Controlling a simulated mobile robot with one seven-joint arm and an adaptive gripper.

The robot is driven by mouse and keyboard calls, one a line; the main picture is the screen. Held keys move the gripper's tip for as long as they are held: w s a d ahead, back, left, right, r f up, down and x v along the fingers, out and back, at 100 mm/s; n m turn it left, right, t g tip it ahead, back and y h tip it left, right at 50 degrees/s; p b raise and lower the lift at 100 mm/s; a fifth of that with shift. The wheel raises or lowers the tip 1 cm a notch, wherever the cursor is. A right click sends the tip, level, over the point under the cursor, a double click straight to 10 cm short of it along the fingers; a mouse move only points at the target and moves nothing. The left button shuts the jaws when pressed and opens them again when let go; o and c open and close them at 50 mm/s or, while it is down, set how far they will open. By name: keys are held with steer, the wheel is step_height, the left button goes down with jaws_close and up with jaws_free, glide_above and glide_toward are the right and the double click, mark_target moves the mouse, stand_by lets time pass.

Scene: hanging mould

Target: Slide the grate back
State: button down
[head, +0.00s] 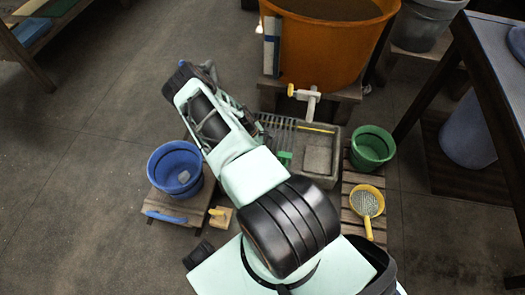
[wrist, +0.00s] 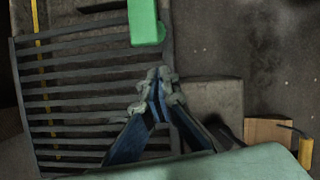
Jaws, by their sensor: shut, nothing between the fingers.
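The grate (head: 277,128) is a set of dark metal bars over the left part of a grey stone basin (head: 325,150), partly hidden by my arm in the head view. It fills the left of the wrist view (wrist: 75,100). A green block (head: 285,158) sits at its near edge; it shows at the top of the wrist view (wrist: 145,22). My gripper (wrist: 160,75) is shut and empty, its tips by the grate's edge bar, just below the green block in the picture. Whether they touch the bar I cannot tell. My arm hides the gripper in the head view.
A large orange tub (head: 330,50) with a white tap (head: 307,98) stands behind the basin. A blue bucket (head: 175,168) is left, a green bucket (head: 371,147) and yellow strainer (head: 367,202) right. A wooden block (head: 220,217) lies on the floor nearby.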

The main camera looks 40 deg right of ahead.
mark_target(281, 162)
steer(key=shift+s+d+r, duration=0.15)
steer(key=shift+s+d, duration=1.15)
steer(key=shift+d, duration=0.15)
steer(key=s+d, duration=1.3)
steer(key=s, duration=0.4)
steer(key=shift+d, duration=0.4)
steer(key=shift+s, duration=0.15)
steer(key=w+a+r+p, duration=0.3)
steer(key=w+a+r, duration=0.2)
steer(key=r, duration=0.4)
steer(key=shift+w+a, duration=0.4)
steer(key=shift+a, duration=0.2)
steer(key=shift+r, duration=0.15)
